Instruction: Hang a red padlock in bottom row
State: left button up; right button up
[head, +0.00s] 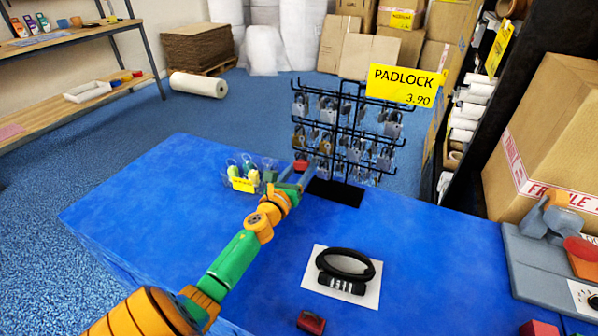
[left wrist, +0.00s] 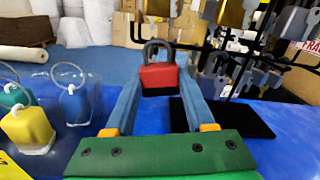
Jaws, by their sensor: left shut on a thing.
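My left gripper (head: 302,176) is shut on a red padlock (head: 301,165), in front of the left side of the rack's lower part. In the left wrist view the red padlock (left wrist: 160,76) sits upright between the fingertips (left wrist: 160,88), its dark shackle on top. The black wire rack (head: 343,110) stands on a dark base (head: 336,192) and has several grey and brassy padlocks on its rows. My arm and fingers partly cover the rack's lower left. I cannot tell whether the red padlock touches a hook. My right gripper is not in view.
A black cable lock (head: 345,268) lies on a white sheet at the front. A red object (head: 311,322) lies at the front edge. The blue table's left part (head: 150,205) is free.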

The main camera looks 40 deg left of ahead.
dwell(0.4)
pick_arm(q)
jog(key=o, duration=1.3)
jog(key=shift+s, duration=0.15)
